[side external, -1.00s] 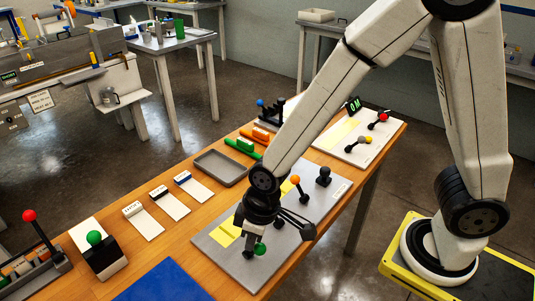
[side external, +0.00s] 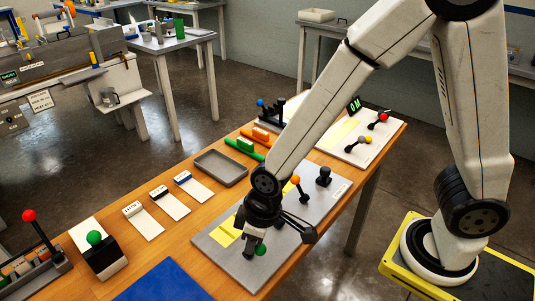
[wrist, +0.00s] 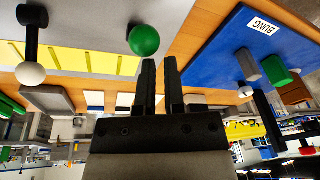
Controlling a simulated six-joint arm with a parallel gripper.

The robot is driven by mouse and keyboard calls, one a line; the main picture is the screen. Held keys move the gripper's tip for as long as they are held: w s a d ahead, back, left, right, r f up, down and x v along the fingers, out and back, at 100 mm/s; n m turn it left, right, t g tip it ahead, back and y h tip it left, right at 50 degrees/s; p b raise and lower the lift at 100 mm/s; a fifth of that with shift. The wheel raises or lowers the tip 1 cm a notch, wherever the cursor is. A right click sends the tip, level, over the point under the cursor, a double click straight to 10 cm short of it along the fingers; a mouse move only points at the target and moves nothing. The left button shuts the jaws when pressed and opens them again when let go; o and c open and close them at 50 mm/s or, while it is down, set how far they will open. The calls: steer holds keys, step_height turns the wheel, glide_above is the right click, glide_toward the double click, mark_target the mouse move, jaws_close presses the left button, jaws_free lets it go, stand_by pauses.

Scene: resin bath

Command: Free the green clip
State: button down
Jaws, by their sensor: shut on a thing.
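A green clip-like piece (side external: 245,145) lies on the wooden table beside a similar orange one, beyond the grey tray. My gripper (side external: 248,248) is low over the front of the grey board (side external: 225,262), well away from that piece. A green ball knob (side external: 261,250) is right at my fingertips. In the wrist view, my fingers (wrist: 160,68) are close together, with the green ball (wrist: 144,40) just past their tips. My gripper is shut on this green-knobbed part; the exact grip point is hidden.
The grey board also carries an orange-knobbed lever (side external: 295,181), a black knob (side external: 323,175) and yellow patches. A grey tray (side external: 221,168), labelled cards (side external: 170,203) and a blue mat (side external: 160,282) lie to the left. A green-ball block (side external: 95,240) stands at lower left.

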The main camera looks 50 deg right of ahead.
steer(key=shift+s, duration=0.15)
steer(key=s+r, duration=0.5)
steer(key=r, duration=0.2)
steer(key=shift+a+r, duration=0.15)
steer(key=shift+r, duration=0.15)
stand_by(0.6)
steer(key=shift+s, duration=0.15)
steer(key=w+d+f+m+h, duration=0.1)
steer(key=w+d+m, duration=0.1)
steer(key=d, duration=0.7)
steer(key=w+d+f+m+h, duration=0.1)
steer(key=w+d+f+m, duration=0.1)
steer(key=d, duration=0.6)
steer(key=shift+d+m+t, duration=0.4)
steer(key=shift+m, duration=0.3)
steer(key=shift+r, duration=0.1)
